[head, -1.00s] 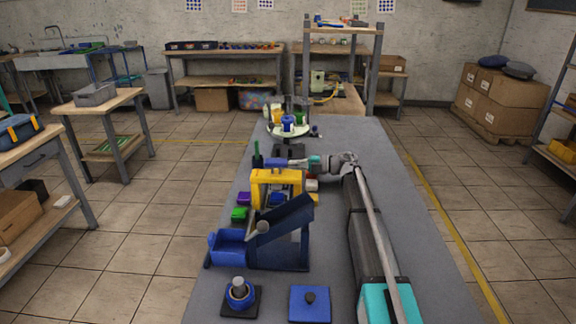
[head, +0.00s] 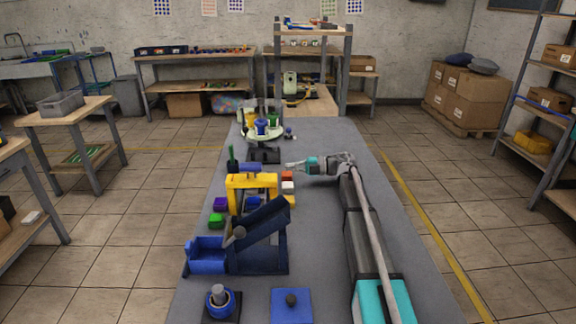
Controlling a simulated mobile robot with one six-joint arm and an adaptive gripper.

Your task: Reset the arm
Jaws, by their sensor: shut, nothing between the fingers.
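My gripper (head: 295,165) is at the far middle of the grey table (head: 325,240), at the end of my arm, which lies along the table's right side. Its fingers point left and are shut with nothing between them. It is apart from the yellow press-like stand (head: 241,181), beyond and to the right of it. A blue piece (head: 249,168) is at the top of that stand.
A blue ramp with a bin (head: 240,250) stands nearer on the left. A green block (head: 216,221), a purple block (head: 220,204) and red and white blocks (head: 287,181) lie around the yellow stand. A round carousel (head: 263,129) holds coloured containers at the far end.

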